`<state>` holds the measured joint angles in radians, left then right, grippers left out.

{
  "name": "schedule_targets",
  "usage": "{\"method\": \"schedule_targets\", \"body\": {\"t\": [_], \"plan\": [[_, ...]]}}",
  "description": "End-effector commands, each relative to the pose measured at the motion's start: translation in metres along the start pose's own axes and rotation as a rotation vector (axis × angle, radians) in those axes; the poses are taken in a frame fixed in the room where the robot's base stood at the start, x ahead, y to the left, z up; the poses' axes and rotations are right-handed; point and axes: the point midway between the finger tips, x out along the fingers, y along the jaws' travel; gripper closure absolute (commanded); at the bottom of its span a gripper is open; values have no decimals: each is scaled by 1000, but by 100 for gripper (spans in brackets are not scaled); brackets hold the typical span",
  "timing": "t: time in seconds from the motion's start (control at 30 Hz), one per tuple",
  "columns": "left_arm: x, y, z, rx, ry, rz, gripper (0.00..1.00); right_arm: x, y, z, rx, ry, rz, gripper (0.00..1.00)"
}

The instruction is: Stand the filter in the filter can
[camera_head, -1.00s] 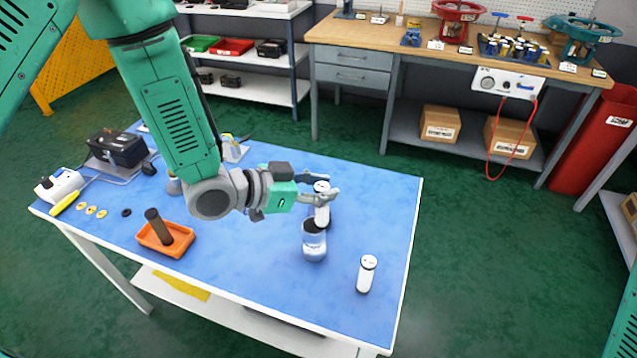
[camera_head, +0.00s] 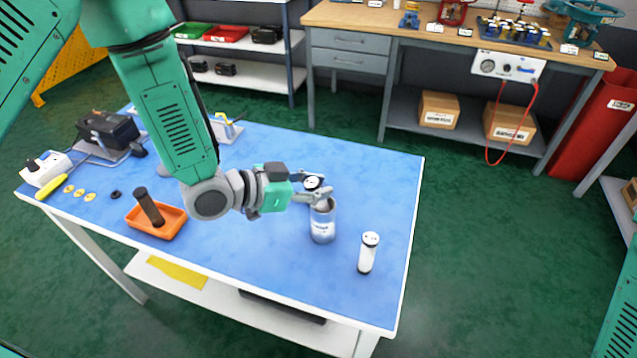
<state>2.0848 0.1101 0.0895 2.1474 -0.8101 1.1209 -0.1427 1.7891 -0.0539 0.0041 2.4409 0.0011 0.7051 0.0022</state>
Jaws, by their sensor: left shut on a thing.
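My left gripper (camera_head: 326,187) is shut on a white cylinder with a dark-marked round top (camera_head: 312,183), which I take for the filter. Only its top shows clearly; fingers and the can's rim area hide the lower part. The silvery filter can (camera_head: 322,225) stands upright on the blue table, its open grey mouth just below and right of the held top. I cannot tell whether the filter's lower end is over, behind or in the mouth. A similar white cylinder (camera_head: 367,255) stands upright to the right of the can. My right gripper is not in view.
A black case (camera_head: 108,132), white box (camera_head: 45,168) and yellow-handled tool (camera_head: 50,187) lie further left. The table's right edge is near the second white cylinder.

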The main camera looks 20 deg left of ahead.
Motion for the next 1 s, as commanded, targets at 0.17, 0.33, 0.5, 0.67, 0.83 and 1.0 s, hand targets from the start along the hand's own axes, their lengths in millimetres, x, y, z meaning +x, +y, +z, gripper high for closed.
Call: {"method": "schedule_targets", "body": {"t": [0.17, 0.33, 0.5, 0.67, 0.83, 1.0], "plan": [[-2, -3, 2, -3, 2, -1, 100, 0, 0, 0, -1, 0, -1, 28], [0, 0, 0, -1, 0, -1, 57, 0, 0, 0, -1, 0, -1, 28], [2, 1, -1, 0, -1, -2, 57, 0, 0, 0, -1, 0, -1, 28], [-1, 1, -1, 0, -2, -2, 57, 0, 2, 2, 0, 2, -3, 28], [-25, -2, 0, -3, 1, -3, 57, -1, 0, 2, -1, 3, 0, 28], [-64, -5, 2, -7, 4, -5, 57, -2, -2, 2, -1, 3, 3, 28]]}}
